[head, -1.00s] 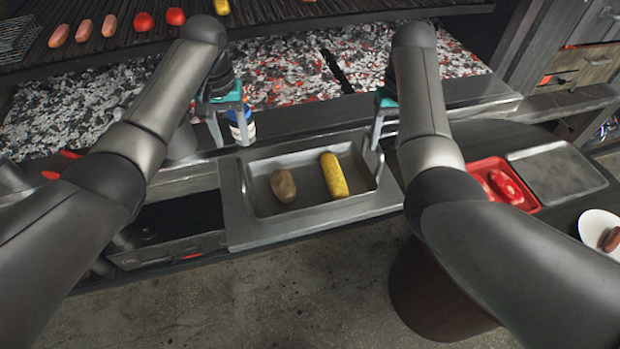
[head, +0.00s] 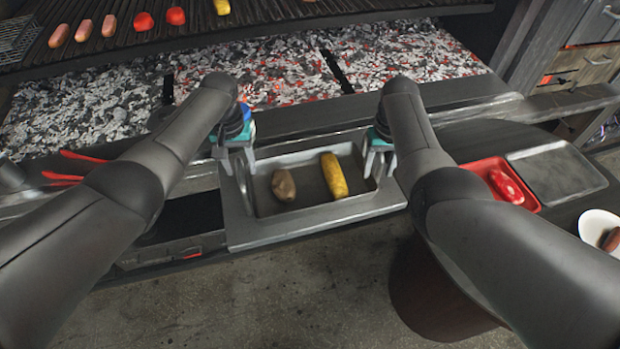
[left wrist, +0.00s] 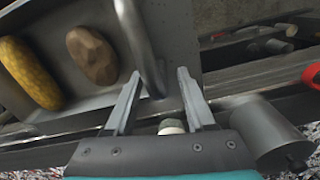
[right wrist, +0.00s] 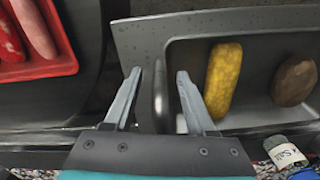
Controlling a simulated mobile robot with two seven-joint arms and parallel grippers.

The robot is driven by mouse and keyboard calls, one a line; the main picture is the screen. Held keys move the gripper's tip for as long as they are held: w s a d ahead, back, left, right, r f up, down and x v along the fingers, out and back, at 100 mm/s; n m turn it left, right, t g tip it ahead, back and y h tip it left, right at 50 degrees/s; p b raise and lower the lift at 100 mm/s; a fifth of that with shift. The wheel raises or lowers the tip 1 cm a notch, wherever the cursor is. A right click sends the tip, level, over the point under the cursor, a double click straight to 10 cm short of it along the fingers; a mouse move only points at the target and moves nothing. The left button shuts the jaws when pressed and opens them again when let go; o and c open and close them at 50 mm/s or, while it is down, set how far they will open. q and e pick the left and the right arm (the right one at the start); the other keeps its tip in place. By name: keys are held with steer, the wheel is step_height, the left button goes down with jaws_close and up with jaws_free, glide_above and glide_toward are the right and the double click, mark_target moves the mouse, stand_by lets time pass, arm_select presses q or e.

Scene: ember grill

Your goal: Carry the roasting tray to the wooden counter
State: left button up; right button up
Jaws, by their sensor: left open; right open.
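The grey metal roasting tray (head: 320,229) sits at the near edge of the grill front in the head view. It holds a brown potato (head: 284,185) and a yellow corn cob (head: 334,175). My left gripper (head: 238,166) is open at the tray's left end; in the left wrist view the tray's bar handle (left wrist: 146,50) lies between its fingers. My right gripper (head: 380,166) is open at the right end; in the right wrist view the right handle (right wrist: 160,92) stands between its fingers. I cannot identify the wooden counter for certain.
A red tray (head: 480,169) with red food, an empty grey tray (head: 553,172) and a white plate (head: 590,224) lie on the right. Glowing coals (head: 260,75) are behind. Red-handled tools (head: 70,177) lie at left. A salt shaker (right wrist: 285,152) stands beside the tray.

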arm_select(q)
steer(key=c, duration=0.9)
arm_select(e)
steer(key=c, duration=0.9)
arm_select(q)
jaws_close()
steer(key=shift+a+r, duration=0.1)
arm_select(e)
steer(key=shift+d, duration=0.1)
